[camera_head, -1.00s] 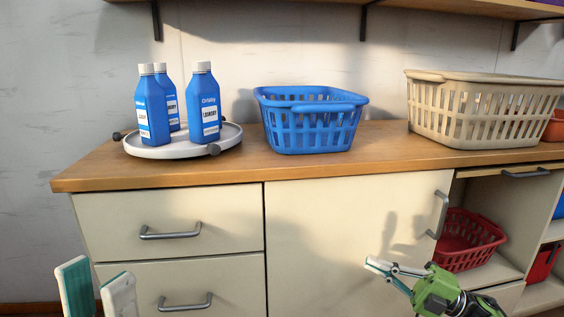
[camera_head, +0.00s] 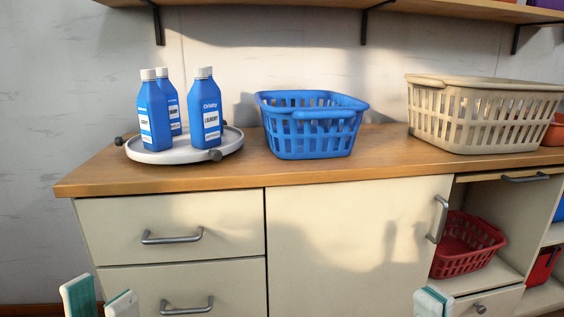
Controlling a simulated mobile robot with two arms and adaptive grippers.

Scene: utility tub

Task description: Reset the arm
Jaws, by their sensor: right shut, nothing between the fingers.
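My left gripper (camera_head: 101,301) shows at the bottom left edge of the view. Its two white and teal fingertips stand apart with nothing between them. My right gripper (camera_head: 432,301) shows at the bottom, right of the middle, in front of the cabinet. Its fingers are shut with nothing held, and the rest of that arm is below the frame. Both grippers are lower than the countertop.
A red basket (camera_head: 465,247) sits in the open compartment below. The cabinet door (camera_head: 345,235) is closed.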

